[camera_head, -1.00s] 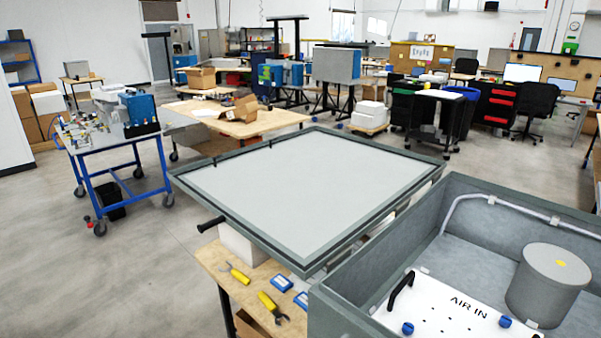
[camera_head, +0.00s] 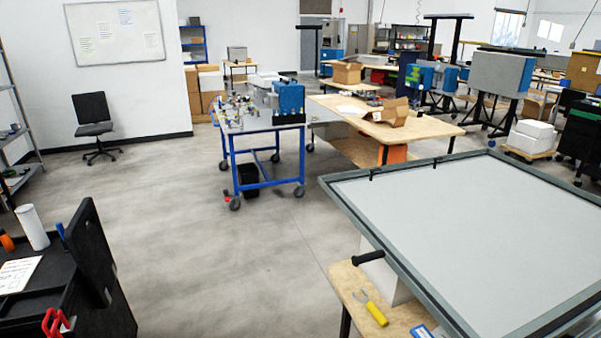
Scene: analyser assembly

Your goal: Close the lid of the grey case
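The lid of the grey case (camera_head: 470,215) fills the right side of the head view. It is a wide, nearly flat panel with a light grey inner face and a darker grey rim, and it lies open with that face up. Neither of my grippers is in view.
A wooden bench (camera_head: 397,318) with yellow-handled pliers (camera_head: 372,309) is under the lid's near left corner. A black cart (camera_head: 40,300) stands at the lower left. A blue-framed table (camera_head: 262,140) stands farther back. Open floor (camera_head: 215,260) lies between them.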

